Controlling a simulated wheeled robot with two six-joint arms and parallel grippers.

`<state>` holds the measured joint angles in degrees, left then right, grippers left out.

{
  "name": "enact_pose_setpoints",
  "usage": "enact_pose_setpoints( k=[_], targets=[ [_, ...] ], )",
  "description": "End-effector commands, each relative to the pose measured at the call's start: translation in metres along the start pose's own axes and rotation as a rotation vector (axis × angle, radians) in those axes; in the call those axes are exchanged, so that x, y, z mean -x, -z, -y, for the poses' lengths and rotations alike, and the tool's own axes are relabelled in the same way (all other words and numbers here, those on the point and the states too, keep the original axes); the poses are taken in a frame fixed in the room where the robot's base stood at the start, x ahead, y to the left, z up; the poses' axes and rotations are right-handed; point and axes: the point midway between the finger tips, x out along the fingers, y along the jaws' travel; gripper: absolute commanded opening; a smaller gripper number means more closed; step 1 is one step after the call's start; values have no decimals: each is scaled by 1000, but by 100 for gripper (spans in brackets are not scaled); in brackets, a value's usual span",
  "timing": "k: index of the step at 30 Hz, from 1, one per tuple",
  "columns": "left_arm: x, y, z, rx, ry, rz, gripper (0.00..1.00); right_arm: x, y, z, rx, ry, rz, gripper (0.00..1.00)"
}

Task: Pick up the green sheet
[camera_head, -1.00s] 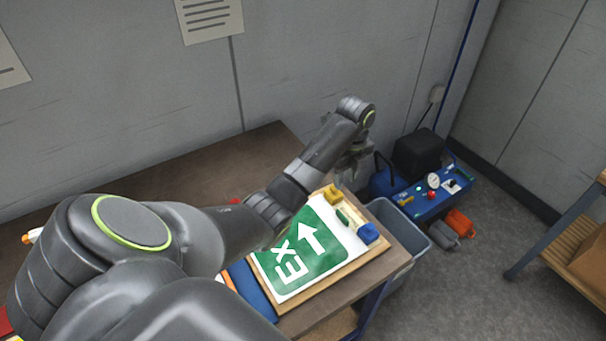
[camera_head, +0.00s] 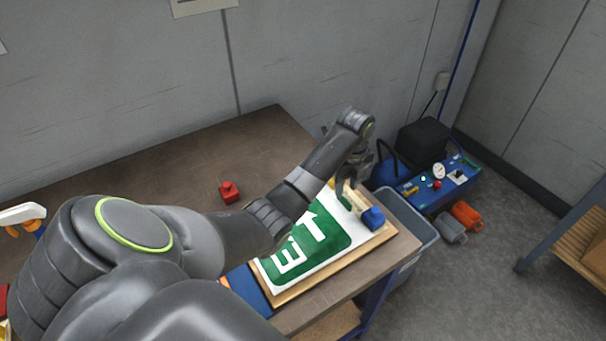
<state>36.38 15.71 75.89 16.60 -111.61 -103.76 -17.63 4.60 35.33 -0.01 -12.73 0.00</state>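The green sheet (camera_head: 335,243), with white exit lettering and an arrow, lies on a white backing on a wooden board (camera_head: 345,270) at the table's right end. My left forearm covers its left and upper-left parts. My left gripper (camera_head: 350,186) points down over the board's far edge, beyond the sheet and left of a blue block (camera_head: 373,218). Its fingertips are small and dark, and I cannot tell whether they are open or touching anything. My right gripper is not in view.
A red knobbed object (camera_head: 229,191) sits on the brown table (camera_head: 180,180). A grey bin (camera_head: 415,225) stands beside the table's right edge. Blue equipment (camera_head: 440,186) and orange and grey items lie on the floor. A wooden shelf (camera_head: 575,240) is at far right.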

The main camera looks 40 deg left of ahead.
Motion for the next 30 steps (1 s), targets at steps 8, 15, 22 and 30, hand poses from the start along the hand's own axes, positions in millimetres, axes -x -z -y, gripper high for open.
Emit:
enact_pose_setpoints(
  k=[8, 15, 22, 30],
  targets=[
    [-37, 1, -3, 0, -4, -2, 34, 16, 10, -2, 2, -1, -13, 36],
    [-44, 1, -3, -1, -2, 0, 34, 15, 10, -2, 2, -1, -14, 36],
    [-43, 0, -3, -1, -2, 0, 11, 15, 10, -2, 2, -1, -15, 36],
    [-43, 0, -3, -1, -2, 0, 0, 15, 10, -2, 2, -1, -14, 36]
  ],
)
